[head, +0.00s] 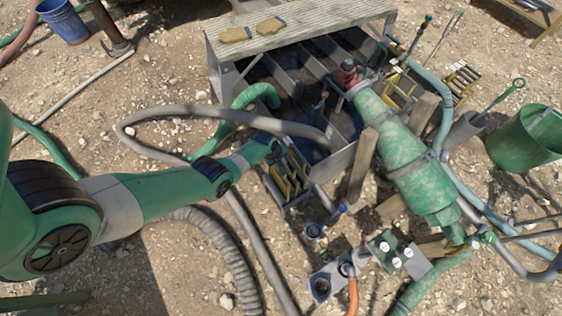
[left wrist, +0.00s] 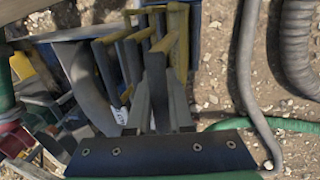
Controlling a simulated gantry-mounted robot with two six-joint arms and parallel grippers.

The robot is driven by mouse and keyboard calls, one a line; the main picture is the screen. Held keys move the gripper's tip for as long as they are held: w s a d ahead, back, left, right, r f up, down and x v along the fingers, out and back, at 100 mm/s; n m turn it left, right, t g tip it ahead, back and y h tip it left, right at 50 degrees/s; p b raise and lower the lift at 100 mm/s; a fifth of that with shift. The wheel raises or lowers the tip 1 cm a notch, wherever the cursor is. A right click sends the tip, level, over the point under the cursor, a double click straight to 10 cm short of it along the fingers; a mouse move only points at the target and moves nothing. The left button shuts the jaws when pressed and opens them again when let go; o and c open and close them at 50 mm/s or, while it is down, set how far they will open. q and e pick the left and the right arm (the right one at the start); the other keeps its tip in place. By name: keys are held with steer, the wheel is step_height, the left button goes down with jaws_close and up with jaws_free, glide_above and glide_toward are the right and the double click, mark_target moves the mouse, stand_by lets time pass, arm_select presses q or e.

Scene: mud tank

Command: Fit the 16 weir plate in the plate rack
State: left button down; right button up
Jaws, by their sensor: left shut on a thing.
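My left gripper (head: 277,155) reaches in from the left to the top of the plate rack (head: 297,203), a frame of dark plates with yellow edges beside the tank. In the left wrist view my left gripper (left wrist: 158,112) is shut on a dark grey weir plate (left wrist: 156,88), one finger on each side. A yellow edge (left wrist: 165,43) shows at the plate's far end. Other plates (left wrist: 131,60) stand upright to its left, close to it. I cannot read a 16 on the held plate, nor tell how deep it sits in a slot. My right gripper is not in view.
Another set of yellow-edged slats (head: 460,80) stands farther right.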

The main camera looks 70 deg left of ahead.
arm_select(q)
steer(key=shift+f+b, duration=0.5)
steer(key=shift+f, duration=0.35)
steer(key=shift+f+b, duration=1.3)
steer(key=shift+b, duration=0.1)
steer(key=shift+f+b, duration=0.6)
steer(key=c, duration=0.7)
jaws_free()
steer(key=shift+c, duration=0.2)
steer(key=p+v, duration=1.1)
steer(key=p, duration=0.2)
steer(key=shift+r, duration=0.35)
